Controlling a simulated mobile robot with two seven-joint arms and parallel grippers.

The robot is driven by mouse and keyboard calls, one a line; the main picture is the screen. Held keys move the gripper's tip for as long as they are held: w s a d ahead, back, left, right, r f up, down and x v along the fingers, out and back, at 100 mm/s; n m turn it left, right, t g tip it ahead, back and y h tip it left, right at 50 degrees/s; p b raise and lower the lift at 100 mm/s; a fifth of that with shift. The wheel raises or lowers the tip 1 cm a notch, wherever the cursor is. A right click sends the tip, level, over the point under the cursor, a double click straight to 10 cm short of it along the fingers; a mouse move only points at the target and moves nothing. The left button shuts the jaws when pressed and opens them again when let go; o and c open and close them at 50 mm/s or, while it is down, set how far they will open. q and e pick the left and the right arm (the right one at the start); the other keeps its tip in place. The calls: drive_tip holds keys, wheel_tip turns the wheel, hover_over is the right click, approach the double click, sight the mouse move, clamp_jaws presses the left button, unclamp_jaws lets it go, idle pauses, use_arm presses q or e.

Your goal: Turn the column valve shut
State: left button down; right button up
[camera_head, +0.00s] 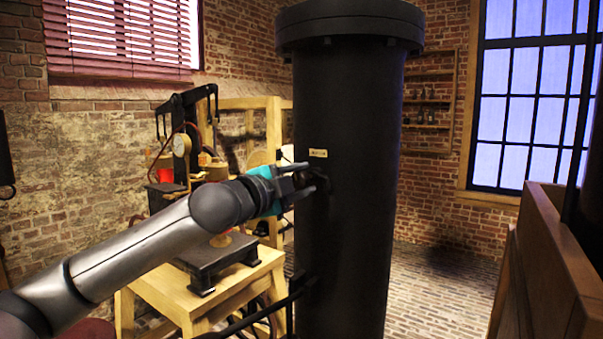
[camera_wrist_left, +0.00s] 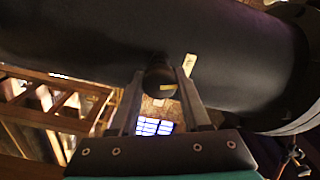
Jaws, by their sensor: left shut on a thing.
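The black column (camera_head: 345,110) stands upright in the middle of the head view. It lies across the top of the left wrist view (camera_wrist_left: 90,40). The dark valve handle (camera_wrist_left: 160,80) sticks out from the column's side, and in the head view it is mostly hidden by the fingers. My left gripper (camera_head: 313,179) reaches in from the left and is shut on the valve handle. In the left wrist view its two fingers (camera_wrist_left: 160,92) lie on either side of the handle. My right gripper is not in view.
A small brass plate (camera_head: 318,153) sits on the column just above the valve. A wooden table (camera_head: 180,300) with a dark apparatus (camera_head: 215,255) stands left of the column. A wooden panel (camera_head: 550,260) is at the right. The brick floor behind is open.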

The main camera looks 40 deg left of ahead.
use_arm(q)
drive_tip(key=shift+m+p, duration=1.35)
drive_tip(key=shift+m, duration=0.75)
drive_tip(key=shift+f, duration=0.1)
drive_tip(key=shift+c, duration=2)
unclamp_jaws()
